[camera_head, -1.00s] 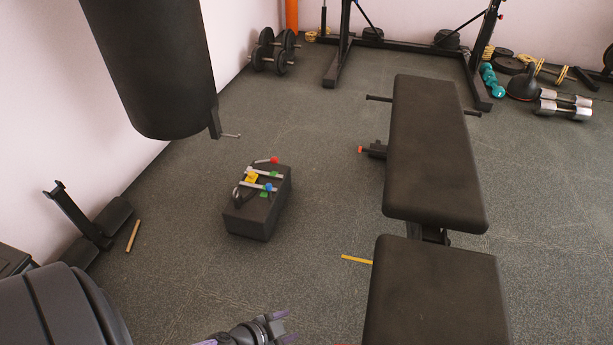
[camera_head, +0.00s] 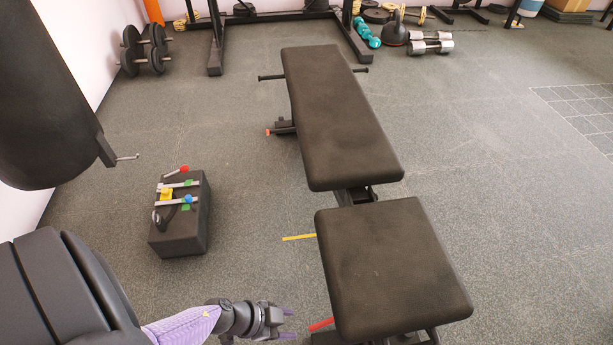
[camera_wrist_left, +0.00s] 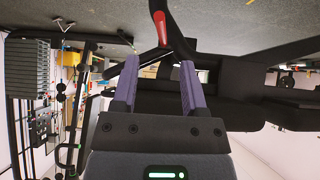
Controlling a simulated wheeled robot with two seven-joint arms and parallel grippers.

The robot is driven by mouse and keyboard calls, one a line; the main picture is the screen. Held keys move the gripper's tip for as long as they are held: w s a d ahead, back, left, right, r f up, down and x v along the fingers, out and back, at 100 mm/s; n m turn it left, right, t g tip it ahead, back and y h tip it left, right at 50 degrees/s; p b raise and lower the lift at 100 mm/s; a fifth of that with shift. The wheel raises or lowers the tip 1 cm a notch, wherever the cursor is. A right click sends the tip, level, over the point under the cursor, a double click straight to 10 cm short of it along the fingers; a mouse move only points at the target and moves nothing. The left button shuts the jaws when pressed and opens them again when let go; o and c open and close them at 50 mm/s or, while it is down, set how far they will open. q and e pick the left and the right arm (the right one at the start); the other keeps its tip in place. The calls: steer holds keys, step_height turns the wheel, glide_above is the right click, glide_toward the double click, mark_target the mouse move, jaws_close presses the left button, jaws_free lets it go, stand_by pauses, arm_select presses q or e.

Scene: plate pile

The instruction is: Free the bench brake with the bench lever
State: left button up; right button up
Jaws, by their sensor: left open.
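The black padded bench (camera_head: 340,110) has a separate seat pad (camera_head: 390,265). A red grip (camera_head: 321,324), which looks like the bench lever, sticks out at the lower left of the seat. It shows in the left wrist view as a red-ended bar (camera_wrist_left: 160,27) beyond the fingertips. My left gripper (camera_head: 288,323), with purple fingers, is open and empty just left of the red grip, apart from it. In the left wrist view the open fingers (camera_wrist_left: 158,85) point towards the bench frame. I cannot make out the brake. My right gripper is not in view.
A dark block (camera_head: 180,235) with coloured pieces stands left on the floor. A punching bag (camera_head: 50,110) hangs at upper left. A yellow strip (camera_head: 299,237) lies beside the bench. Dumbbells (camera_head: 145,48) and a rack (camera_head: 215,45) stand behind. Floor right of the bench is clear.

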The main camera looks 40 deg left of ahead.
mark_target(314, 326)
arm_select(q)
steer(key=b+x, duration=0.3)
steer(key=x, duration=0.2)
steer(key=shift+s+f+b, duration=0.1)
steer(key=shift+f+b, duration=0.2)
steer(key=b+x, duration=0.1)
steer(key=x, duration=0.3)
steer(key=shift+r+b, duration=0.15)
steer(key=shift+b, duration=0.25)
steer(key=shift+w+d+f, duration=0.2)
steer(key=shift+w, duration=0.2)
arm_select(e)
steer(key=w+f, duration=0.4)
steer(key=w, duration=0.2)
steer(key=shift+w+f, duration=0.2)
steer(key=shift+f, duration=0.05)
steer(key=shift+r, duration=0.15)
arm_select(q)
jaws_close()
